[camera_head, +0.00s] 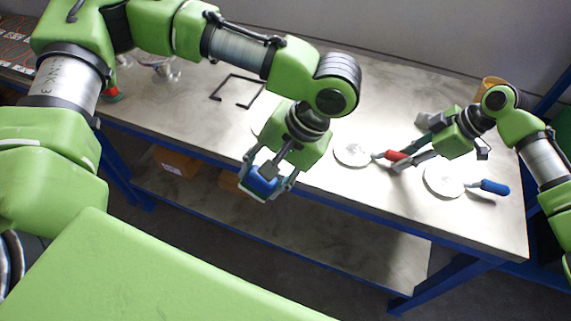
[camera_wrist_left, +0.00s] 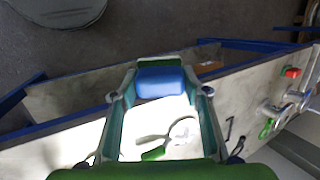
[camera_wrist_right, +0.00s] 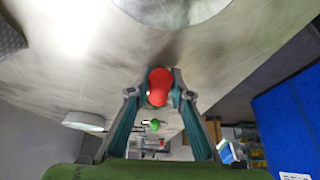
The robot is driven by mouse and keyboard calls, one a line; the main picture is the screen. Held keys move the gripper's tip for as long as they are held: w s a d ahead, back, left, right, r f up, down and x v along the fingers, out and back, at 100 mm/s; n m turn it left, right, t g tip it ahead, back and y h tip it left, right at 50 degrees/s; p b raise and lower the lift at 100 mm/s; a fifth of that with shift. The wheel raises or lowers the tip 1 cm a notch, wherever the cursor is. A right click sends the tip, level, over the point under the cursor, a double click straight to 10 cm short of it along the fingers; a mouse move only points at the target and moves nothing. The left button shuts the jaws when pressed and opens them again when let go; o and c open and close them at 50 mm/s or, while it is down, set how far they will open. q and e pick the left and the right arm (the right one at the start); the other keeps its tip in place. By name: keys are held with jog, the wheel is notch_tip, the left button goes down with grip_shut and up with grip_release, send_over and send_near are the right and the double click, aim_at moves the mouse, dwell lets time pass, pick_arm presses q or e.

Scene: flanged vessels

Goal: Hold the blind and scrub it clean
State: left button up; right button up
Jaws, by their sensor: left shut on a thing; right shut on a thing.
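Three round metal blinds with coloured handles are on the bench. The red-handled blind (camera_head: 353,151) lies flat, its red handle (camera_wrist_right: 159,85) between the fingertips of my right gripper (camera_head: 401,160), which is shut on it. My left gripper (camera_head: 265,186) is shut on a blue block (camera_head: 261,184), like a sponge with a green layer, held above the bench's front edge, apart from the blinds. The block also shows in the left wrist view (camera_wrist_left: 158,83). The blue-handled blind (camera_head: 443,182) lies to the right. The green-handled blind (camera_wrist_left: 184,130) is mostly hidden behind my left gripper in the head view.
A black bracket (camera_head: 237,90) and glassware (camera_head: 160,68) are on the bench's left part. A yellow-brown container (camera_head: 492,86) stands at the back right. Orange boxes (camera_head: 177,162) sit on the lower shelf. The bench top (camera_head: 330,110) between the bracket and the red-handled blind is mostly clear.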

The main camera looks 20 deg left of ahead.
pick_arm(q)
jog(key=w+d+r+t+h, duration=0.1)
jog(key=w+d+r+h, duration=0.15)
jog(key=w+d, duration=0.6)
jog(key=w+d+r+h, duration=0.25)
jog(key=w+d, duration=0.35)
jog(key=w, duration=0.5)
notch_tip(320, 180, down, 4)
jog(key=shift+f, duration=0.1)
jog(key=shift+d, duration=0.15)
jog(key=shift+r, duration=0.45)
jog(key=shift+f, duration=0.1)
